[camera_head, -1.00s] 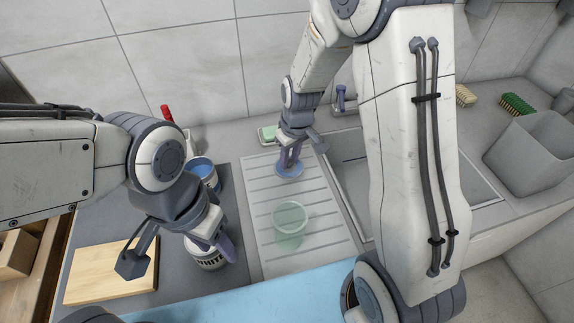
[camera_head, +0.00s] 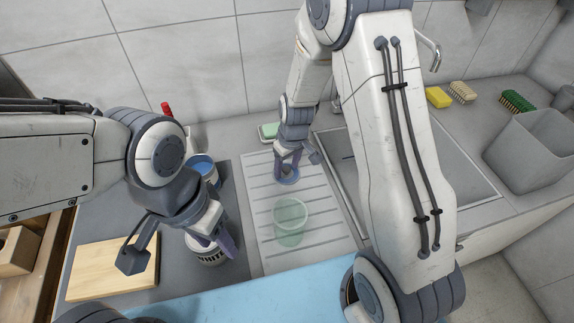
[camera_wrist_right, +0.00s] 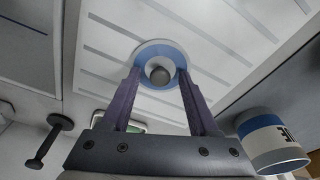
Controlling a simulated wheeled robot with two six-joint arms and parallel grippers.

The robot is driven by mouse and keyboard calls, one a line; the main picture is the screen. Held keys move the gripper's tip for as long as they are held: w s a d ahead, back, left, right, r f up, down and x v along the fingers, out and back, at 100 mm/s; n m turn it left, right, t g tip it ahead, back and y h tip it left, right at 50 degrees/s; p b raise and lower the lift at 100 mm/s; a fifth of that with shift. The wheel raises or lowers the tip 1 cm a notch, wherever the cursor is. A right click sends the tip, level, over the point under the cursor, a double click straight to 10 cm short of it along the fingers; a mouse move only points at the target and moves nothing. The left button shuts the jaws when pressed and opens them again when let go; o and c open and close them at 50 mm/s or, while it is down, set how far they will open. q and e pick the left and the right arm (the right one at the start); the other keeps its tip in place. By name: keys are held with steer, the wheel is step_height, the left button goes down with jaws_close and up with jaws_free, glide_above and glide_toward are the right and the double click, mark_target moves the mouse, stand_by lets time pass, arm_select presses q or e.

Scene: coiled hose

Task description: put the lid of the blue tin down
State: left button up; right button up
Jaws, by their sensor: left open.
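The blue lid (camera_head: 288,181) with a round grey knob lies on the ribbed draining board, and it also shows in the right wrist view (camera_wrist_right: 158,50). My right gripper (camera_head: 287,172) is just above it. Its two fingers stand apart on either side of the knob, with gaps visible in the right wrist view (camera_wrist_right: 158,78). The blue tin (camera_head: 204,168) stands uncovered on the dark counter left of the board; a blue-banded tin shows in the right wrist view (camera_wrist_right: 270,142). My left gripper (camera_head: 218,243) is open at a white-labelled tin (camera_head: 208,256), partly hiding it.
A translucent green cup (camera_head: 291,218) stands on the draining board (camera_head: 262,240) in front of the lid. A cutting board (camera_head: 105,268) lies at front left. The sink (camera_head: 455,170), sponge (camera_head: 438,97), brushes (camera_head: 517,101) and grey bin (camera_head: 535,150) are to the right.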

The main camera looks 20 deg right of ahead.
mark_target(291, 178)
steer(key=shift+r, duration=0.1)
steer(key=shift+r+p, duration=0.25)
steer(key=shift+p, duration=0.05)
step_height(291, 178, up, 11)
steer(key=s, duration=0.2)
steer(key=s+a+r+n, duration=0.1)
steer(key=s+a+r, duration=0.1)
steer(key=s, duration=0.5)
steer(key=s+a+r+n+g, duration=0.1)
steer(key=s+a, duration=0.3)
steer(key=s, duration=0.4)
steer(key=s+a+r, duration=0.2)
steer(key=s+a, duration=0.1)
steer(key=s, duration=0.5)
steer(key=shift+s+r+n+g+b, duration=0.25)
steer(key=shift+r+n+g+b, duration=0.05)
steer(key=shift+n+b, duration=0.1)
steer(key=shift+c, duration=0.8)
steer(key=shift+s, duration=0.1)
